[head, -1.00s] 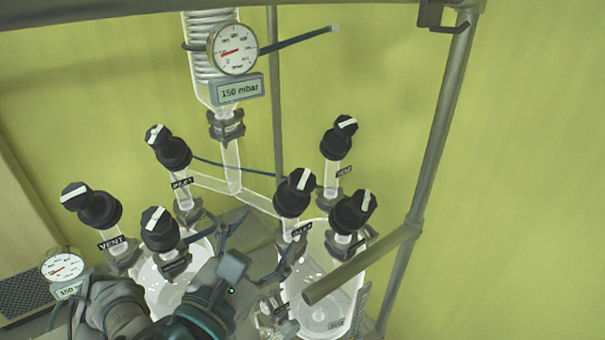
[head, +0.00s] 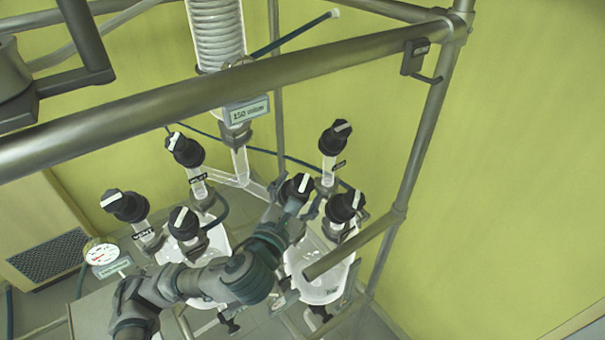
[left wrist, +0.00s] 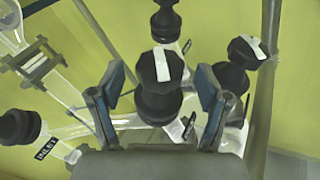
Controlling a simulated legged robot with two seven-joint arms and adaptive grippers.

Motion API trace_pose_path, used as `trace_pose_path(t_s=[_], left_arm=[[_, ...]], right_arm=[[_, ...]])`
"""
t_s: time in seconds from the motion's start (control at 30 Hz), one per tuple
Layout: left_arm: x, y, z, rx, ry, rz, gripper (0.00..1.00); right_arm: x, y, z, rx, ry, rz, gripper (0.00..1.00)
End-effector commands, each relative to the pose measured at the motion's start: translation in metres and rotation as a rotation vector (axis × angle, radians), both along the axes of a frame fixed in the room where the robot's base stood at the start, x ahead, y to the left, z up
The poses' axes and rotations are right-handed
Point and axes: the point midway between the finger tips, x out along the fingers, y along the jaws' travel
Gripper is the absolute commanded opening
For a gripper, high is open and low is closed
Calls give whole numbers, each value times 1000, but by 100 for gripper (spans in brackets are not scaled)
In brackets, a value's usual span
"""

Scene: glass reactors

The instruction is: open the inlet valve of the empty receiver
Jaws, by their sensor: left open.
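The right glass receiver (head: 318,290) stands beside the left glass receiver (head: 170,254); I cannot clearly tell their contents. The right receiver's inlet valve has a black knob (head: 297,187) with a white bar, at the end of the slanted glass branch. My left gripper (head: 297,203) is at this knob. In the left wrist view, the knob (left wrist: 159,88) lies between the two open fingers of my left gripper (left wrist: 163,92), with a gap on each side. Its white bar runs nearly upright in that view. The right gripper is not seen.
Other black knobs stand close by: the left inlet knob (head: 186,150), the left vent knob (head: 125,206), a rear knob (head: 335,137) and a right knob (head: 345,206). A metal frame bar (head: 220,90) crosses above. A shorter bar (head: 350,249) sits at the right.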

Motion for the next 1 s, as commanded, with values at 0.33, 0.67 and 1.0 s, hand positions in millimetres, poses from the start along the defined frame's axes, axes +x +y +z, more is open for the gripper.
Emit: trace_pose_path(t_s=[0.33, 0.67, 1.0], left_arm=[[20, -9, 1, -1, -2, -1, 76], [20, -8, 0, 0, -1, 0, 36], [20, -8, 0, 0, 0, 2, 15]], right_arm=[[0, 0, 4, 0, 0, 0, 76], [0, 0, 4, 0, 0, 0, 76], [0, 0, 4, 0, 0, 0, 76]])
